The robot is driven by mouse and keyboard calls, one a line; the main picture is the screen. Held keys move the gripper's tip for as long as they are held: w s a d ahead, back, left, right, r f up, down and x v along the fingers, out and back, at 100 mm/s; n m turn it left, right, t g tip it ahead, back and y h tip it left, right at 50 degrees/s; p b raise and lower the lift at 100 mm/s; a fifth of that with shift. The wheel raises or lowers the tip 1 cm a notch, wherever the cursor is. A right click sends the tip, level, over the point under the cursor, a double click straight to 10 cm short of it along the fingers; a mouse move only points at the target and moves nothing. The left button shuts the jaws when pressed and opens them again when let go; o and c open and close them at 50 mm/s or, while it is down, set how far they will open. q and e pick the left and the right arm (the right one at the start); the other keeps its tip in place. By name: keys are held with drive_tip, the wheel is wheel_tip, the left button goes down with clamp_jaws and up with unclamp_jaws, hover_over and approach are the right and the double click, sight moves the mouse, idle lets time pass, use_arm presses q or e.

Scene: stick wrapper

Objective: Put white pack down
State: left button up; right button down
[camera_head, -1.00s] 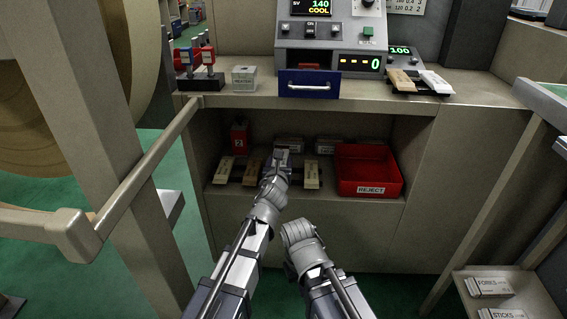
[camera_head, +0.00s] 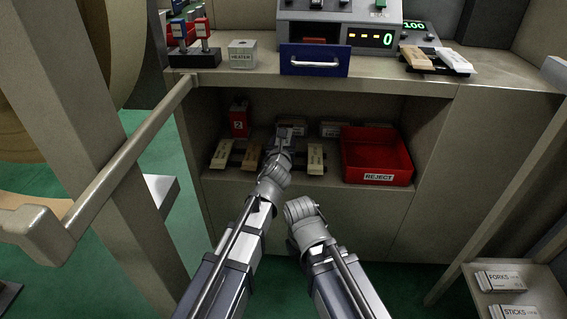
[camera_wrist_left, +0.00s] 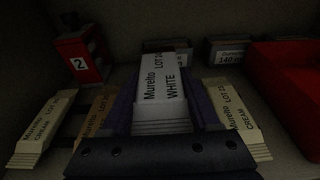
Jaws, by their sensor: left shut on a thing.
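The white pack (camera_wrist_left: 163,82), marked WHITE, lies between the fingers of my left gripper (camera_wrist_left: 162,104) in the left wrist view. My left gripper (camera_head: 284,140) is shut on it inside the lower shelf; there the hand mostly hides the pack in the head view. A cream pack (camera_wrist_left: 43,130) and a tan pack (camera_wrist_left: 97,116) lie to its left, and another cream pack (camera_wrist_left: 235,118) to its right. A dark rack strip (camera_head: 236,156) runs under these packs. My right gripper (camera_head: 305,212) is low in front of the cabinet; its fingers cannot be made out.
A red REJECT bin (camera_head: 378,178) stands right of the packs on the shelf. A red block marked 2 (camera_head: 238,122) and small boxes (camera_head: 331,129) are behind. Above, the counter edge (camera_head: 380,88) overhangs; a tan pack (camera_head: 416,58) and another white pack (camera_head: 446,59) lie on it.

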use_arm(q)
drive_tip(key=shift+f+b, duration=3.05)
drive_tip(key=shift+f, duration=0.55)
drive_tip(key=shift+f, duration=0.25)
drive_tip(key=o, duration=1.3)
drive_tip(key=shift+r, duration=0.1)
drive_tip(key=shift+f+p+v, duration=0.1)
drive_tip(key=shift+p+v, duration=0.1)
drive_tip(key=shift+v, duration=1.75)
drive_tip(key=shift+f+p+v, duration=0.15)
drive_tip(key=shift+v, duration=1.85)
